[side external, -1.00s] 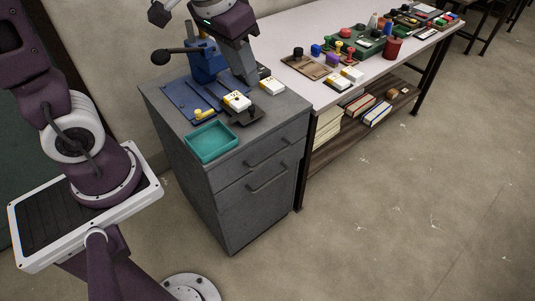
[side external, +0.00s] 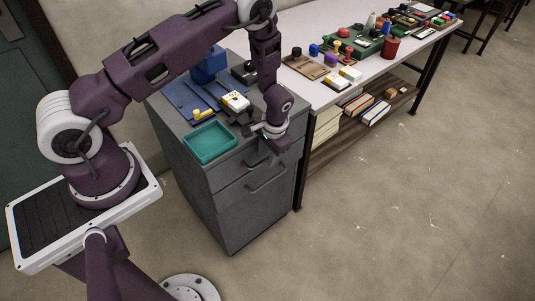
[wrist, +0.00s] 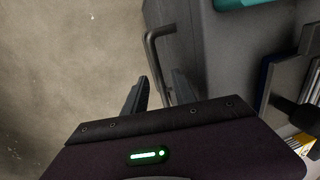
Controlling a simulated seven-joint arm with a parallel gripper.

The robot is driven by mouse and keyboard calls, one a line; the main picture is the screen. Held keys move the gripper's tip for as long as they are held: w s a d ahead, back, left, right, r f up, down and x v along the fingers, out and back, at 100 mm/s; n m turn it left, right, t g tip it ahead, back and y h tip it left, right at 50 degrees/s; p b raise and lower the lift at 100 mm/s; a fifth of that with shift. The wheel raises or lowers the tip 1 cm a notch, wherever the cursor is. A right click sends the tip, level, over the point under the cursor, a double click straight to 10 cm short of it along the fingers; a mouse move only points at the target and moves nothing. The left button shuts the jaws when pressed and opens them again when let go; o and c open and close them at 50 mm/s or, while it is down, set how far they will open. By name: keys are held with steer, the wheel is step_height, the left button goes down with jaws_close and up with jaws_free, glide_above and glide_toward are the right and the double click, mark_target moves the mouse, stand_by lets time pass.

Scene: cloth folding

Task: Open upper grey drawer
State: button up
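The grey cabinet (side external: 237,222) has an upper drawer (side external: 229,175) with a bar handle, and a lower front with its own handle (side external: 268,180). The upper drawer looks shut. My gripper (side external: 266,136) points down at the upper drawer's front, near the top edge, and hides most of its handle in the side view. In the wrist view, the dark bar handle (wrist: 153,60) runs down between my two fingertips (wrist: 158,100). The fingers are apart, one on each side of the bar. I cannot tell whether they touch it.
A teal tray (side external: 209,143), blue plate (side external: 184,98) and white-yellow box (side external: 235,101) lie on the cabinet top. A table (side external: 310,92) with many small items stands to the right. The floor (side external: 390,225) before the cabinet is clear.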

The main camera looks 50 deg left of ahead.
steer(key=shift+f, duration=0.1)
steer(key=shift+c, duration=0.3)
jaws_close()
stand_by(1.1)
